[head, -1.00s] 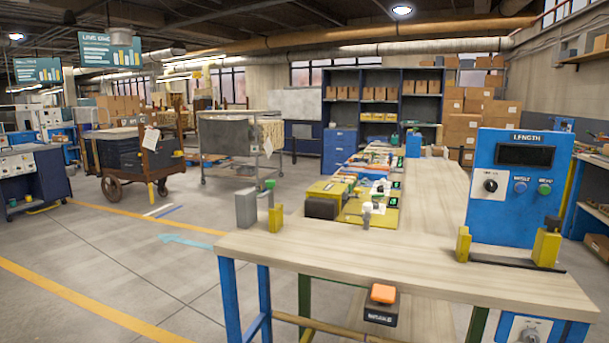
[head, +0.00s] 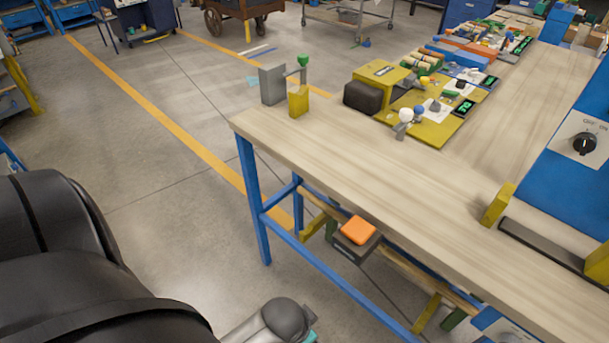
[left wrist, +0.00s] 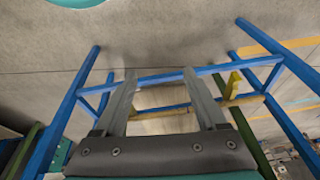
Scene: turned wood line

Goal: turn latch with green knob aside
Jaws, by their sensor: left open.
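The latch's green knob (head: 303,60) stands on a short stem at the far left corner of the wooden bench. A grey block (head: 272,85) is beside it on the left and a yellow block (head: 298,101) is in front. How the latch arm lies between the blocks is too small to tell. My left gripper (left wrist: 160,76) is open and empty in the left wrist view, over the floor and the bench's blue leg frame, well apart from the latch. In the head view only parts of my arm show at the bottom. My right gripper is not in view.
A yellow fixture (head: 440,125) with a white knob (head: 406,115) stands behind. A blue panel (head: 580,150) is at right. Open floor (head: 170,200) lies left.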

